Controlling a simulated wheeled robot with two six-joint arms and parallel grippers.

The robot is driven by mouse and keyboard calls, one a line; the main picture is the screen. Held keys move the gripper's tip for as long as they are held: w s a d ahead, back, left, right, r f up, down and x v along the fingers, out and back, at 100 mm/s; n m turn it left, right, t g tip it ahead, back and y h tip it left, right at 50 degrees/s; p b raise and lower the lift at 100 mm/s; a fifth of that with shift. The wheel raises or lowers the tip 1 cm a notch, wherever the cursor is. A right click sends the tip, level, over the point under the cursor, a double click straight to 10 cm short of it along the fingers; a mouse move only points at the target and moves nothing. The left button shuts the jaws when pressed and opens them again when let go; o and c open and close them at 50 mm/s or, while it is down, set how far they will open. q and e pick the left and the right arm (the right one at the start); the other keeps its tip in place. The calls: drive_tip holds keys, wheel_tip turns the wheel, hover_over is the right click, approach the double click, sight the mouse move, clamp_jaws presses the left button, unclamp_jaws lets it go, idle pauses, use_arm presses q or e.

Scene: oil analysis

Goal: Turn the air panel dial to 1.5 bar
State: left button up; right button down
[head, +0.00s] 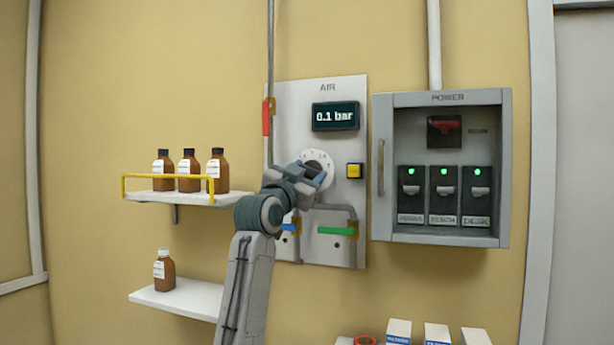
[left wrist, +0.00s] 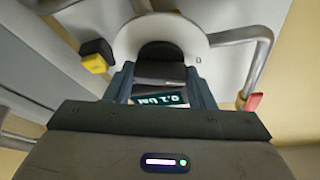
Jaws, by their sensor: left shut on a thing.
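The grey air panel (head: 345,92) is mounted on the wall, and its display (head: 335,116) reads 0.1 bar. The white round dial (head: 318,157) sits below the display, partly hidden by my left gripper (head: 318,173). In the left wrist view the dial (left wrist: 195,45) has a dark knob (left wrist: 160,52) at its centre. My left gripper (left wrist: 160,80) is shut on this knob, with a finger on either side. The display (left wrist: 165,99) shows upside down between the fingers. My right gripper is not in view.
A yellow button (head: 355,171) is right of the dial. A red handle (head: 267,118), blue handle (head: 289,228) and green handle (head: 336,231) surround it. The power cabinet (head: 441,98) stands close on the right. Shelves with brown bottles (head: 189,172) are on the left.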

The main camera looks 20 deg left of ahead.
use_arm(q)
drive_tip(key=m+h, duration=0.1)
drive_tip(key=m, duration=0.1)
drive_tip(key=m+g+h+b, duration=0.1)
drive_tip(key=m, duration=0.2)
drive_tip(key=shift+a+g+b, duration=0.1)
drive_tip(key=shift+g+b, duration=0.2)
drive_tip(key=m+g, duration=0.1)
drive_tip(key=m, duration=0.2)
drive_tip(key=m+g+h, duration=0.1)
drive_tip(key=m, duration=0.1)
drive_tip(key=shift+m+h, duration=0.3)
drive_tip(key=shift+m, duration=0.1)
drive_tip(key=m+g, duration=0.1)
drive_tip(key=m, duration=0.1)
drive_tip(key=m+g, duration=0.1)
drive_tip(key=m, duration=0.2)
drive_tip(key=shift+r+m, duration=0.2)
drive_tip(key=shift+m, duration=0.1)
drive_tip(key=m+g+y+p, duration=0.1)
drive_tip(key=m, duration=0.1)
drive_tip(key=shift+m, duration=0.4)
drive_tip(key=shift+m+g+y+p, duration=0.35)
drive_tip(key=shift+m+y, duration=0.25)
drive_tip(key=shift+m, duration=0.6)
drive_tip(key=o, duration=1)
